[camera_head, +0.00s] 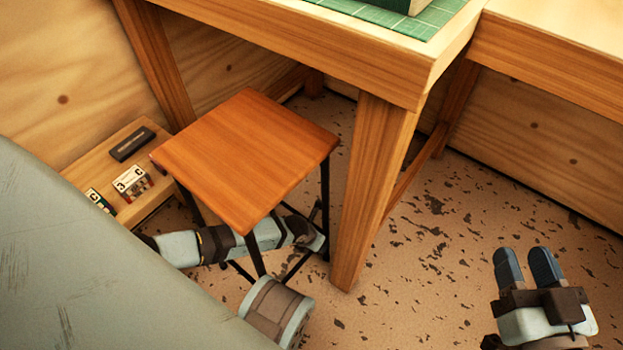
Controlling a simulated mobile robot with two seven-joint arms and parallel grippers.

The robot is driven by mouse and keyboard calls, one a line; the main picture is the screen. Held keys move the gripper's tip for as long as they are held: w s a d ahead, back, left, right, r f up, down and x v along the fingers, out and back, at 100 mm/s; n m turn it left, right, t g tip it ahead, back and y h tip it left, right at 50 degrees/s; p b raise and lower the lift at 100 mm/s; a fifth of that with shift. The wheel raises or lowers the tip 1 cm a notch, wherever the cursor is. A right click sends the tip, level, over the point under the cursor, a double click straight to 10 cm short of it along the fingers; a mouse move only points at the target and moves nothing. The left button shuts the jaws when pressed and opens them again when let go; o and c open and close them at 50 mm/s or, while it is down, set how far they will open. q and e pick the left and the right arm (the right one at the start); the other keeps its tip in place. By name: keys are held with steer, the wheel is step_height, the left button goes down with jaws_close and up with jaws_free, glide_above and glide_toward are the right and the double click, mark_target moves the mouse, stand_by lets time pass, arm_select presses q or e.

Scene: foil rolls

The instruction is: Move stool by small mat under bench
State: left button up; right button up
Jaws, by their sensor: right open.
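The stool (245,158) has a square orange-brown wooden top and thin black legs. It stands upright at the bench's left part, its far side near or beneath the bench edge and its near side out in front. The wooden bench (375,190) carries a green gridded mat (395,18) at the top of the view. My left gripper (312,230) reaches in low among the stool's legs, close to the right-hand leg; its fingers are partly hidden, so its grip is unclear. My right gripper (526,266) is open and empty over the floor at lower right, apart from the stool.
A low wooden shelf (150,200) with a dark box and small cartons (132,183) is left of the stool. The bench's thick front leg (365,200) stands just right of the stool. Speckled floor (430,270) is clear at right. A grey surface covers the lower left.

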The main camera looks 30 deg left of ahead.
arm_select(q)
steer(key=shift+w+d+f, duration=0.15)
steer(key=shift+w+f, duration=0.1)
steer(key=shift+f, duration=0.35)
steer(key=shift+c, duration=0.4)
jaws_close()
stand_by(0.8)
